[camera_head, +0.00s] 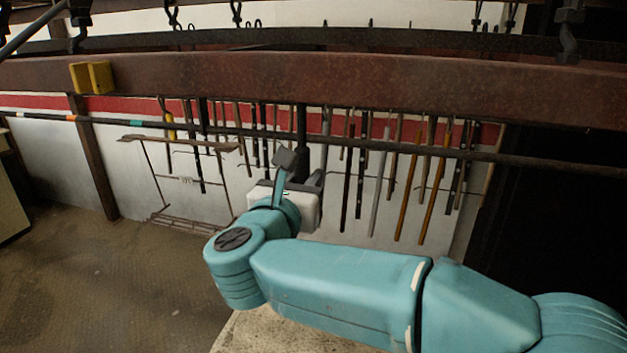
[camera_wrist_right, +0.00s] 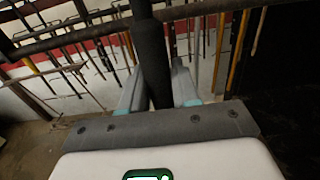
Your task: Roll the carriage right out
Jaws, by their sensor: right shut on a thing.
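A dark vertical bar (camera_head: 301,125) hangs below the rusty beam, in front of the thin dark rail; I take it as the carriage's handle, and the carriage body itself I cannot make out. My right gripper (camera_head: 299,172) is at the bar's lower end, partly hidden by my teal wrist. In the right wrist view the same dark bar (camera_wrist_right: 150,50) stands between the two grey fingers (camera_wrist_right: 158,92), which are shut on it. My left gripper is not in view.
The rusty beam (camera_head: 350,85) crosses the view, with a yellow block (camera_head: 91,77) at left. The thin rail (camera_head: 400,151) runs below it, with orange and teal bands at left. Several long tools (camera_head: 375,195) hang behind. A wire rack (camera_head: 185,142) stands at left; floor there is clear.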

